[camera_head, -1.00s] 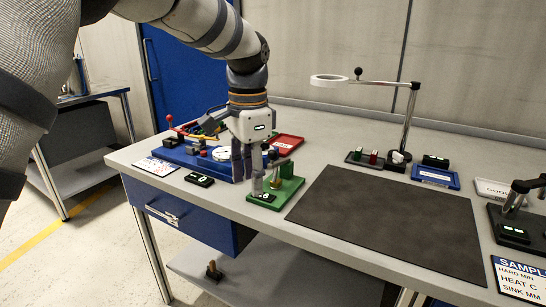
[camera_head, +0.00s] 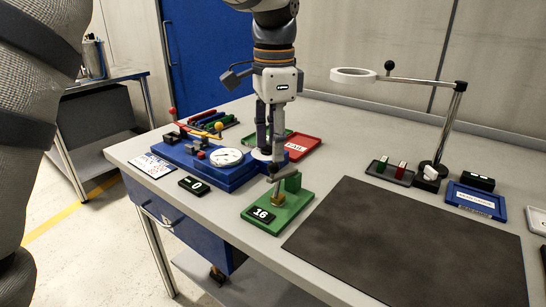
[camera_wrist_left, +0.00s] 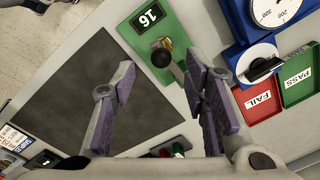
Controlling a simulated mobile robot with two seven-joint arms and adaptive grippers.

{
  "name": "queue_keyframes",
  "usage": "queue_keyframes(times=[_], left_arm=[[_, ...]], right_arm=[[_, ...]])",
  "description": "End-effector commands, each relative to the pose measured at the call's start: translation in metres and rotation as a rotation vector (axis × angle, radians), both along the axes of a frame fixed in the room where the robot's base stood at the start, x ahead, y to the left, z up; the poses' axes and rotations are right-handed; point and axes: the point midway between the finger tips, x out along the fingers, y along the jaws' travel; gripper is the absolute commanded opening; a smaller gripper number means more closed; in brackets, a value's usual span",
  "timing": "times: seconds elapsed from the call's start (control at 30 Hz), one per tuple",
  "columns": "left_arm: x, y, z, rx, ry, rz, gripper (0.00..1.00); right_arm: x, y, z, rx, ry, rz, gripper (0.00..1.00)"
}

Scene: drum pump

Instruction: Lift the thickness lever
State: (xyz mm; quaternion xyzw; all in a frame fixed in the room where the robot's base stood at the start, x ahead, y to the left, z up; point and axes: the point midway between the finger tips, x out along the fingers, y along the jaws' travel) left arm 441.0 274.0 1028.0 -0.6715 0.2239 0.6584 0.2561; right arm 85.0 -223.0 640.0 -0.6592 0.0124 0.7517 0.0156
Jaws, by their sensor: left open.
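My left gripper (camera_head: 268,160) is open and points down over the near right end of the blue base (camera_head: 207,178) and the green stand (camera_head: 300,208). The blue base carries a round white dial (camera_head: 226,157) and levers with a yellow ball (camera_head: 219,126) and a red ball (camera_head: 172,111). The green stand has a brass post (camera_head: 278,197) and a "16" readout (camera_head: 262,214). In the left wrist view a black knob (camera_wrist_left: 162,56) on the green stand shows between the open fingertips, which look apart from it. I cannot tell which lever is the thickness lever. No right gripper shows.
Red FAIL and green PASS trays (camera_head: 304,146) lie just behind my gripper. A black mat (camera_head: 405,245) covers the bench to the right. A lamp or magnifier stand (camera_head: 448,125) rises at the back right. A "0" readout (camera_head: 193,185) sits at the front left.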

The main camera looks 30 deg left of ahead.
Motion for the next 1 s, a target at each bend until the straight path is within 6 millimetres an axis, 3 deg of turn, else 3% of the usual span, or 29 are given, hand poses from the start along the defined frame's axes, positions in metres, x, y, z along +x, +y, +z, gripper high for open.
queue_keyframes(times=[0.2,0.53,0.7,1.0], left_arm=[[0.001,0.001,-0.037,-0.001,0.002,0.0,0.41],[0.002,0.001,-0.044,-0.001,0.001,0.0,0.41],[0.002,0.001,-0.044,-0.001,0.001,0.0,0.02],[0.005,0.002,-0.045,0.0,0.008,-0.001,0.0]], right_arm=[[0.002,0.0,0.001,0.0,-0.009,0.0,0.4],[0.003,0.0,0.002,0.0,-0.009,0.0,0.4],[0.003,0.0,0.002,0.0,-0.009,0.0,0.4],[0.0,0.0,-0.001,0.0,0.001,0.0,0.4]])
